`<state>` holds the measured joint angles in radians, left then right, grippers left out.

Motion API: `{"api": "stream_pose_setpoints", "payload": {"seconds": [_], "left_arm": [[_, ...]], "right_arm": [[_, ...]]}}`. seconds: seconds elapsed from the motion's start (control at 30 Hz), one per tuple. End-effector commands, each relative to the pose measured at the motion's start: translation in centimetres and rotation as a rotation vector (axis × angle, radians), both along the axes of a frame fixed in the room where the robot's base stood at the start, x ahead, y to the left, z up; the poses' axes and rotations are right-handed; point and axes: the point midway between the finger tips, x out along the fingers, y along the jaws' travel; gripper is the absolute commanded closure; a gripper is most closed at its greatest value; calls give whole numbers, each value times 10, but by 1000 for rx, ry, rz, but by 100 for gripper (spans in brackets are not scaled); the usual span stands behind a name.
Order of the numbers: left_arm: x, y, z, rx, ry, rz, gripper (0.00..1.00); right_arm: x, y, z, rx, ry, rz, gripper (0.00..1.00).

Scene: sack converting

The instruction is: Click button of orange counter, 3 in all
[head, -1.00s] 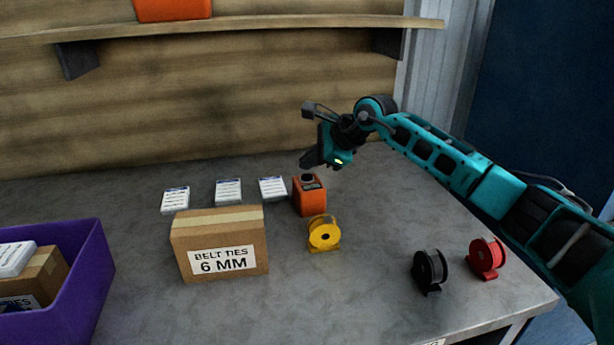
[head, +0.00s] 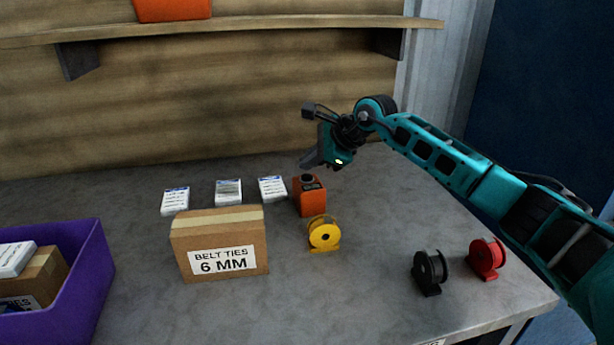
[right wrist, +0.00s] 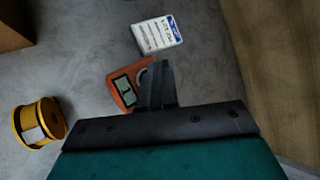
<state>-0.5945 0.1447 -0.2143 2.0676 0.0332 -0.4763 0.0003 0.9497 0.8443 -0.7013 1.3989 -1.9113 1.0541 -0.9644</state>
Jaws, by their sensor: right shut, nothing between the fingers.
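The orange counter (head: 309,197) stands on the grey table, behind the yellow spool, with a dark round button (head: 307,179) on its top. My right gripper (head: 306,165) is shut and empty, its fingertips just above the counter's top with a small gap in the head view. In the right wrist view the counter (right wrist: 124,92) shows a small display with a digit that looks like 1. The shut fingers of my right gripper (right wrist: 157,72) cover part of the counter there, so the button is mostly hidden. My left gripper is not in view.
A cardboard box (head: 219,244) labelled belt ties stands left of the yellow spool (head: 323,235). Several white cards (head: 228,191) lie behind it. Black (head: 430,271) and red (head: 487,258) spools stand at right. A purple bin (head: 83,287) is at left.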

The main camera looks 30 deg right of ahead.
Motion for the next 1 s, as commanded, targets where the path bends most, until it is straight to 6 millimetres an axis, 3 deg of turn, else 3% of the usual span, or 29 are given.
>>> {"api": "stream_pose_setpoints", "payload": {"seconds": [1.0], "left_arm": [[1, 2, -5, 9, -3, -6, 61]], "right_arm": [[0, 0, -9, 0, 0, 0, 100]]}}
